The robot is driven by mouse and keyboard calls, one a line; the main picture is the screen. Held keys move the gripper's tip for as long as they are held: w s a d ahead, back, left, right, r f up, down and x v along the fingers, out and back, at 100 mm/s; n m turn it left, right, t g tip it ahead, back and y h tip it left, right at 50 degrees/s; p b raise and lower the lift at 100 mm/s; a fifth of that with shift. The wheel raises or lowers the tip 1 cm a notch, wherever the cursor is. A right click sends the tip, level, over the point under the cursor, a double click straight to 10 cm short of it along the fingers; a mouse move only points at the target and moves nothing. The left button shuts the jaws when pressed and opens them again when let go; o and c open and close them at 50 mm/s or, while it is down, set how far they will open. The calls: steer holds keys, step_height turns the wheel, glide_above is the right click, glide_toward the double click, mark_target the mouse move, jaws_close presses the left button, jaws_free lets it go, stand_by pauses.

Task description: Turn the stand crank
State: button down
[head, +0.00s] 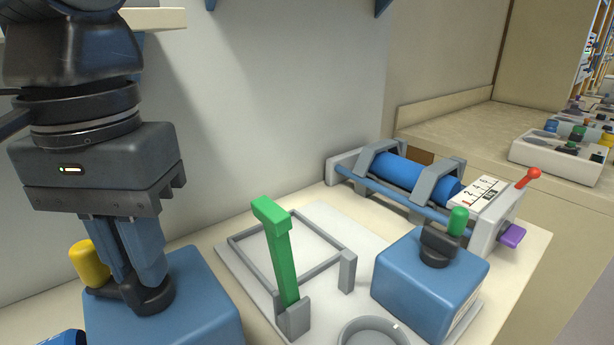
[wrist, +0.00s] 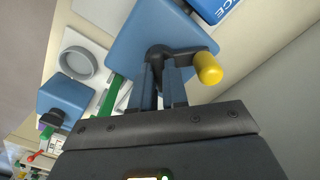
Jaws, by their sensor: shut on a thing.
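A black crank (head: 155,298) with a yellow knob (head: 90,264) sits on top of a blue box (head: 195,310) at the lower left of the head view. My gripper (head: 147,285) points down from above, with its two fingers closed on the crank's black hub. In the wrist view the crank arm (wrist: 185,51) runs from the hub to the yellow knob (wrist: 208,68) on the right, outside the fingers. My gripper (wrist: 163,75) partly hides the hub there. A second crank with a green knob (head: 458,221) stands on another blue box (head: 430,280), apart from my gripper.
A green lever (head: 281,255) stands upright on a pale plate with a grey frame (head: 347,270), between the boxes. A grey ring (head: 373,333) lies in front. A blue cylinder device (head: 415,176) with a red-tipped lever (head: 533,173) is at the back right. The wall is close behind.

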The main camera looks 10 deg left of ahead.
steer(key=shift+r, duration=0.1)
steer(key=c, duration=1.1)
jaws_free()
steer(key=shift+c, duration=0.2)
step_height(320, 180, up, 8)
steer(key=shift+f, duration=0.15)
